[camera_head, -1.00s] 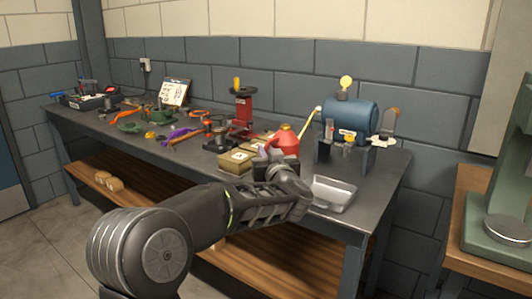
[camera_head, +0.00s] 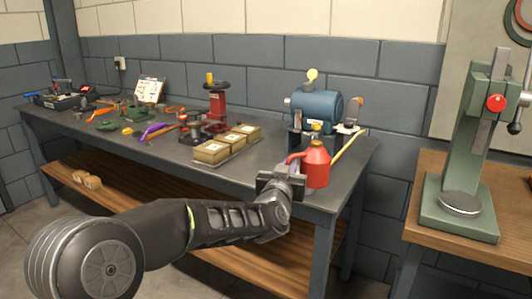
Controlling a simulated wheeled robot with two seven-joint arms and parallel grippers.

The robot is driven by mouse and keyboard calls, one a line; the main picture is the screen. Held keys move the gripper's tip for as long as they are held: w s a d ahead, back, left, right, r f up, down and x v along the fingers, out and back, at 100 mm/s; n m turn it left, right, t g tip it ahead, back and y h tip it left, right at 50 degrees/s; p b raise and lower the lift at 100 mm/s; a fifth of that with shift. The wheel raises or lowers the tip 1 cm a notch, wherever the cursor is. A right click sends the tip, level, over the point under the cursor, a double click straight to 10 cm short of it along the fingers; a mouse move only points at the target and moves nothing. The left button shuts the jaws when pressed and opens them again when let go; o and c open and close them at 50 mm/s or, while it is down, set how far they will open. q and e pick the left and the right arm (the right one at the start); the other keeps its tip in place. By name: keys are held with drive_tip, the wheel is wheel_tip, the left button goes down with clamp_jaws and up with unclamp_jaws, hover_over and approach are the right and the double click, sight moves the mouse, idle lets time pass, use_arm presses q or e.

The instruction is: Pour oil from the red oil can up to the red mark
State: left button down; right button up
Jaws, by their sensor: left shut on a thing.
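The red oil can (camera_head: 317,168) is at the front right of the workbench, with its long yellow spout slanting up to the right. My left gripper (camera_head: 284,180) is shut on the can at its left, handle side. The can looks roughly upright; its height above the bench is hard to judge. The blue casing (camera_head: 318,106) sits on a stand behind the can, with a yellow-topped fitting (camera_head: 312,76) on top. The can covers part of the stand's front. I cannot make out the red mark. My right gripper is not in view.
Several tan boxes (camera_head: 211,153) stand in a row left of the can. A red press-like tool (camera_head: 217,110) is behind them. Loose tools lie at the bench's left. A green press (camera_head: 460,207) stands on a wooden table at the right. The metal tray is not visible now.

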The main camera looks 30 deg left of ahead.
use_arm(q)
drive_tip(key=s+d+f+m+h, duration=0.3)
drive_tip(key=s+d+f+h, duration=0.1)
drive_tip(key=d+f, duration=0.3)
drive_tip(key=s+d+f+m+h, duration=0.3)
drive_tip(key=d+f+h, duration=0.3)
drive_tip(key=d, duration=0.2)
drive_tip(key=shift+s+d+f+m+h, duration=0.35)
drive_tip(key=shift+s+d+m+h, duration=0.05)
drive_tip(key=shift+m, duration=0.1)
